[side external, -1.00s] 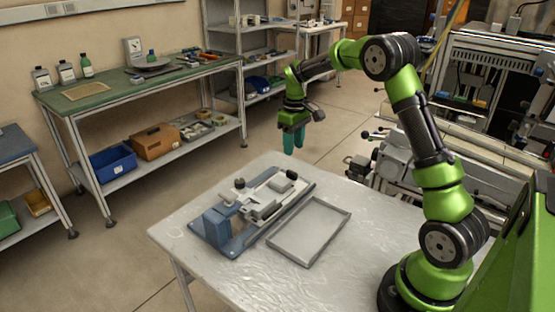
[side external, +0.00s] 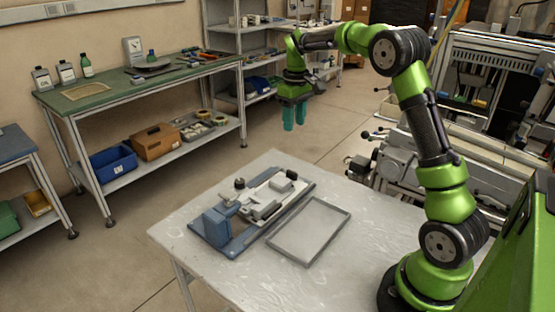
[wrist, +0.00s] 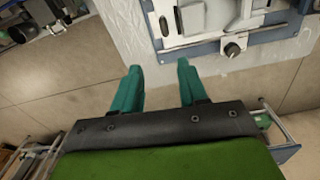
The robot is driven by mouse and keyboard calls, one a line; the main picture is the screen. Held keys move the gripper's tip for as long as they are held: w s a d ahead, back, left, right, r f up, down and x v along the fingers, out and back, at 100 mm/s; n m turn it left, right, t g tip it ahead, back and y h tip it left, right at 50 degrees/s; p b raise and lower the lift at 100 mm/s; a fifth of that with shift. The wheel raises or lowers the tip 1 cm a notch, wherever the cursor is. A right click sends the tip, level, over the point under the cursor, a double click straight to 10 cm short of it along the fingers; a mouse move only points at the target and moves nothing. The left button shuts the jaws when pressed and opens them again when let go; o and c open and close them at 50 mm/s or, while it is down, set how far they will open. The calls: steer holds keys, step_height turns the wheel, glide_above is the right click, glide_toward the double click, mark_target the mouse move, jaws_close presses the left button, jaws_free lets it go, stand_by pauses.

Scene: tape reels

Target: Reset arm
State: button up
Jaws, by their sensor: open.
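My green arm ends in my gripper (side external: 294,117), which has teal fingers pointing down. It is open and empty, in the air above and beyond the far edge of the table. In the wrist view my gripper (wrist: 159,75) shows its two fingers apart with nothing between them. A blue and white fixture (side external: 215,225) sits on the left of the white table (side external: 370,222). It also shows at the top of the wrist view (wrist: 205,42). No tape reel can be made out on the table.
An empty grey tray (side external: 308,230) lies right of the fixture. A green-topped bench (side external: 110,88) stands at the back left with bottles on it. A grey machine (side external: 410,160) stands behind the table at the right. The air around my gripper is clear.

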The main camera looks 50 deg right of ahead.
steer(key=s+a+r+m+t+y, duration=0.1)
steer(key=s+a+r+t, duration=0.1)
steer(key=s+a, duration=0.9)
steer(key=s+a+r+m+t+y, duration=0.1)
steer(key=s+a+t, duration=0.4)
steer(key=s+a, duration=0.5)
step_height(320, 180, up, 2)
steer(key=shift+s+a+m, duration=0.4)
steer(key=shift+a+m, duration=0.1)
steer(key=shift+a, duration=0.1)
